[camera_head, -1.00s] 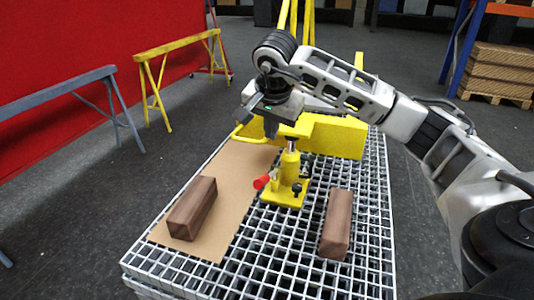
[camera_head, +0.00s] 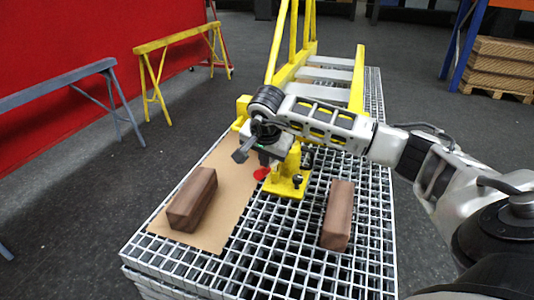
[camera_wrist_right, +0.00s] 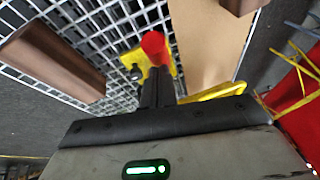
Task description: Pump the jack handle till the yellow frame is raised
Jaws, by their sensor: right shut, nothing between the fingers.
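The yellow jack (camera_head: 287,184) stands on the grating. Its red handle grip (camera_head: 261,174) sticks out to the left, and the grip also shows in the right wrist view (camera_wrist_right: 154,46). The yellow frame (camera_head: 357,82) with pale slats lies at the back of the table; my right arm hides its near beam. My right gripper (camera_head: 265,160) is low, just above the red grip. In the wrist view its fingers (camera_wrist_right: 157,85) are closed together and point at the red grip, with nothing held. I cannot tell whether they touch it. My left gripper is not in view.
A brown block (camera_head: 192,198) lies on the cardboard sheet (camera_head: 222,215) at the left. A second brown block (camera_head: 337,217) lies on the grating (camera_head: 280,240) right of the jack. The front of the grating is clear. Yellow and grey trestles stand left of the table.

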